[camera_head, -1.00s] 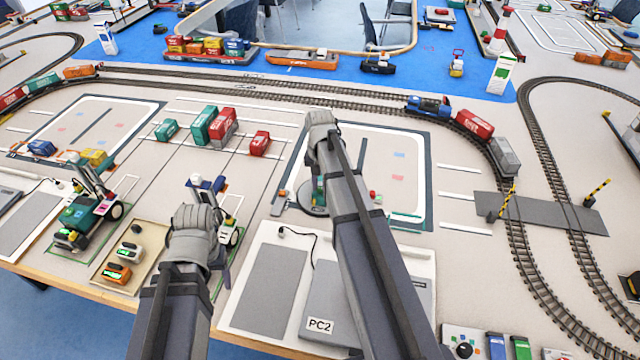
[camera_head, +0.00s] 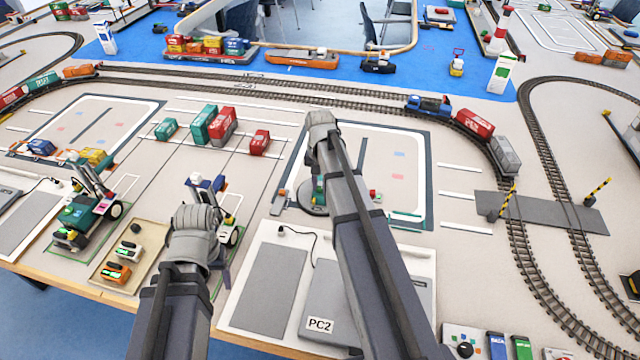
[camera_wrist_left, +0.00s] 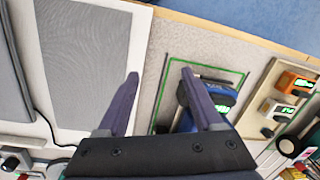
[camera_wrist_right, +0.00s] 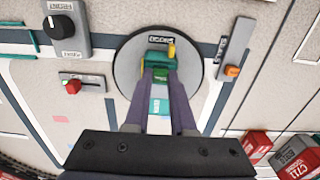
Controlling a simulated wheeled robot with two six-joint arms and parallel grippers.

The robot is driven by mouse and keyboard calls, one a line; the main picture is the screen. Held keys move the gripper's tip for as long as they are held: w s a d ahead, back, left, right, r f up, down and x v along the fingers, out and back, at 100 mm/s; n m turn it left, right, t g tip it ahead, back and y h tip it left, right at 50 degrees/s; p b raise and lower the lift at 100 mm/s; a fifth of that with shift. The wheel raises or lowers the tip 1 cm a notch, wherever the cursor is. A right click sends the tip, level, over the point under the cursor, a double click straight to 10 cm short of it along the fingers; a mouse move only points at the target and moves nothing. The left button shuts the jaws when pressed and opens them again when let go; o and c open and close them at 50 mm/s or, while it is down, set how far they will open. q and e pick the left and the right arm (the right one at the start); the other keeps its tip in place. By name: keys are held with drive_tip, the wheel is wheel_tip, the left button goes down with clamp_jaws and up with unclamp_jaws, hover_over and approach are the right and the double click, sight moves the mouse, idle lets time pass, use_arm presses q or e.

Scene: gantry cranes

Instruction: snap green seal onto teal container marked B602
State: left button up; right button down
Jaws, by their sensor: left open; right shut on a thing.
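In the right wrist view my right gripper (camera_wrist_right: 161,78) points down at a round grey disc (camera_wrist_right: 128,75) and is shut on a small green piece, the green seal (camera_wrist_right: 161,76). A teal container (camera_wrist_right: 155,62) sits on the disc at the fingertips, with a yellow part at its right corner. The seal is at the container's near side; I cannot tell whether it is seated. The container's marking is not readable. My left gripper (camera_wrist_left: 160,73) is open and empty, beside a blue vehicle (camera_wrist_left: 215,98).
A knob box (camera_wrist_right: 63,28), a red-button box (camera_wrist_right: 80,84) and an orange-slider plate (camera_wrist_right: 232,72) surround the disc. Red and grey containers (camera_wrist_right: 296,158) stand at lower right. In the head view, teal and red containers (camera_head: 205,124) stand behind, and a PC2 panel (camera_head: 262,285) lies in front.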

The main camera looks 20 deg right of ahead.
drive_tip(key=shift+f, duration=0.1)
drive_tip(key=shift+c, duration=1)
unclamp_jaws()
drive_tip(key=shift+r+p, duration=3.55)
drive_tip(key=shift+r, duration=0.05)
use_arm(q)
wheel_tip(320, 180, up, 7)
use_arm(e)
drive_tip(key=s+a+n, duration=0.5)
drive_tip(key=s+a, duration=0.4)
drive_tip(key=a, duration=0.2)
drive_tip(key=s+a+n+h, duration=0.1)
drive_tip(key=s+a+n, duration=0.5)
drive_tip(key=s+a, duration=0.3)
drive_tip(key=a, duration=0.3)
drive_tip(key=shift+a, duration=0.3)
